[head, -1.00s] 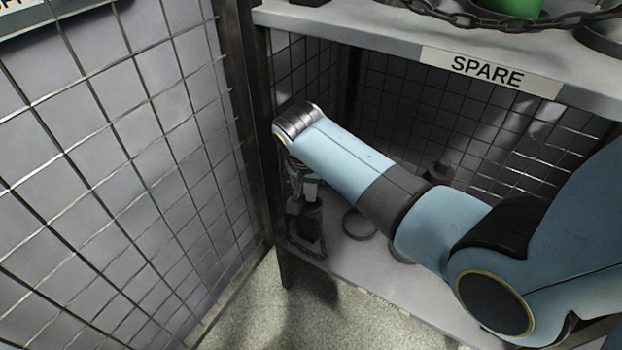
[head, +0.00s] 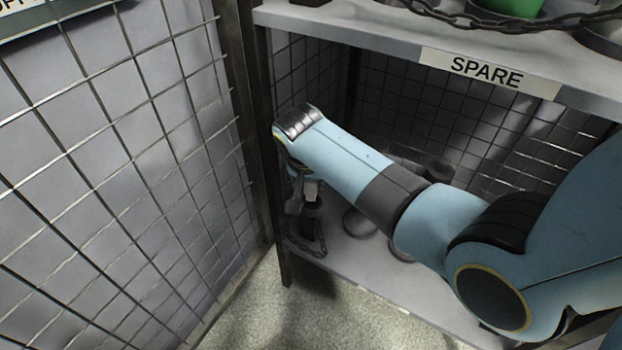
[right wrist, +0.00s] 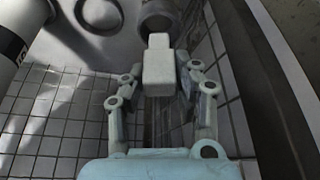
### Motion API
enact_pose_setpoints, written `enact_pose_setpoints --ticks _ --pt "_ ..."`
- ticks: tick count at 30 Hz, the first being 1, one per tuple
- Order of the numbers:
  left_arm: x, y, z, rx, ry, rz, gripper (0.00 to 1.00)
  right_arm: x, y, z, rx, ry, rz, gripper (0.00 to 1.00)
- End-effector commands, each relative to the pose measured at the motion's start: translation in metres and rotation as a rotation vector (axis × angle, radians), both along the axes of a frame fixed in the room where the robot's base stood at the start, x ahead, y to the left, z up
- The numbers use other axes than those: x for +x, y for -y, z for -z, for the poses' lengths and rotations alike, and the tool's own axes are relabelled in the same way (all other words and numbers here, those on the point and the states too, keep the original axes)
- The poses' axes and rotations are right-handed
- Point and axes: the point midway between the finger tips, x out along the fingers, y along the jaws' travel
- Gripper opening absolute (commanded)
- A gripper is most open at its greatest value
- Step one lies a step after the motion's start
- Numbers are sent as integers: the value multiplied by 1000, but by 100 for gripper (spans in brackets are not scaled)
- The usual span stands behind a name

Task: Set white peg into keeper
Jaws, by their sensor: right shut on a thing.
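The white peg (right wrist: 158,68) is a pale block with a narrower far end, in the middle of the right wrist view. My right gripper (right wrist: 160,88) is shut on it, one finger on each side. A dark round cup, seemingly the keeper (right wrist: 160,17), lies just beyond the peg's far end. I cannot tell whether the peg's tip is inside it. In the head view the right gripper (head: 297,180) points down at the shelf's left end, partly hidden by my wrist. The peg (head: 311,188) shows just above the dark keeper (head: 311,211). My left gripper is not in view.
The upper shelf, labelled SPARE (head: 487,72), is above my arm. A post (head: 258,130) and wire mesh close off the left.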

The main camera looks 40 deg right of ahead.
Motion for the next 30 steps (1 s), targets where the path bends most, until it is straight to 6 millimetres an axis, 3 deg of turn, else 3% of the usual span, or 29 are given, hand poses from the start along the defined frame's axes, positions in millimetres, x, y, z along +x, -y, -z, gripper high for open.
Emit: enact_pose_setpoints --ticks 29,30 --pt "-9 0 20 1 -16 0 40 0 0 35 -1 1 0 0" --pt "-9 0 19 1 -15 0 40 1 0 34 0 1 0 34"
